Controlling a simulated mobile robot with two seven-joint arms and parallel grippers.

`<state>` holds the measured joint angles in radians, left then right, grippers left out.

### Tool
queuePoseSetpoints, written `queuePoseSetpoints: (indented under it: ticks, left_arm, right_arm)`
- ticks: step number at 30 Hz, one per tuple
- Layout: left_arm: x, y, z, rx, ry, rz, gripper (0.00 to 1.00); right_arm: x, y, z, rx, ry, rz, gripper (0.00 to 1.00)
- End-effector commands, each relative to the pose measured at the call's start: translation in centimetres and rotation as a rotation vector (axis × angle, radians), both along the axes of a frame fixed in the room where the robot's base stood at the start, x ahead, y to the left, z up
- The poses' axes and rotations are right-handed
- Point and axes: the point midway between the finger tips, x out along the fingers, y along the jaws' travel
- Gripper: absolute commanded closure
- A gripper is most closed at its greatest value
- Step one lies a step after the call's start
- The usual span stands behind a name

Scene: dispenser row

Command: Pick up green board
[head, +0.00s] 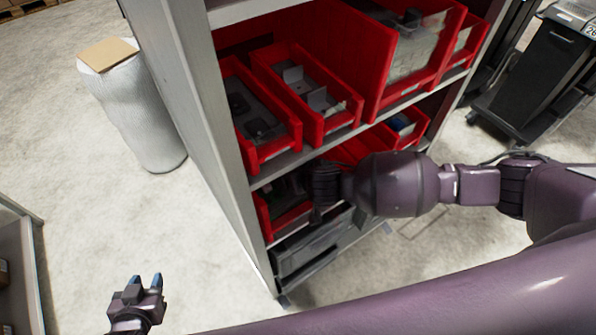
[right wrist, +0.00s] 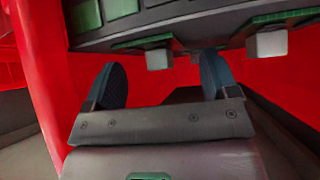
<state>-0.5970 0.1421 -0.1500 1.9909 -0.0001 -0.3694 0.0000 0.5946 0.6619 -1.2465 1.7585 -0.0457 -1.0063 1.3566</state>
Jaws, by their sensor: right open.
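My right gripper (right wrist: 160,78) is open in the right wrist view, its two dark blue fingers apart with nothing clearly held between them. It is inside a red bin. A green board (right wrist: 145,43) shows as thin green edges with pale blocks beneath, just beyond the fingertips under a dark grey frame. I cannot tell whether the fingers touch it. In the head view my right arm reaches into the lower shelf and its gripper is mostly hidden; the green board cannot be made out there. My left gripper (head: 145,284) is open and empty, low at the left above the floor.
A grey shelf unit (head: 190,100) holds red bins (head: 310,128) on its upper level and more below. Shelf boards and bin walls closely surround my right gripper. A white cylinder (head: 135,115) with a cardboard piece stands left. A black cart (head: 530,75) stands right.

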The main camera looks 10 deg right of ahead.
Motion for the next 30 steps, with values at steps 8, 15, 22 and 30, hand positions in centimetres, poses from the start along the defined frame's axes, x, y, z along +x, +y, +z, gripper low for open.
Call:
queuePoseSetpoints:
  ticks: [8, 15, 22, 30]
  left_arm:
    - [0.0, 0.0, -0.1, 0.001, 0.000, -0.001, 0.62]
    - [-0.2, 0.1, -0.3, 0.001, 0.004, 0.001, 0.62]
    - [-0.5, 0.1, -0.5, 0.001, 0.010, 0.002, 0.62]
    - [-0.5, 0.1, -0.5, 0.001, 0.009, 0.002, 0.62]
  right_arm:
    - [0.8, 0.0, -1.0, -0.003, 0.002, -0.003, 0.19]
    - [0.7, -0.1, -1.2, -0.004, 0.005, -0.004, 0.36]
    - [0.6, -0.1, -1.4, -0.005, 0.009, -0.004, 0.71]
    - [0.4, -0.1, -1.5, -0.006, 0.013, -0.004, 0.71]
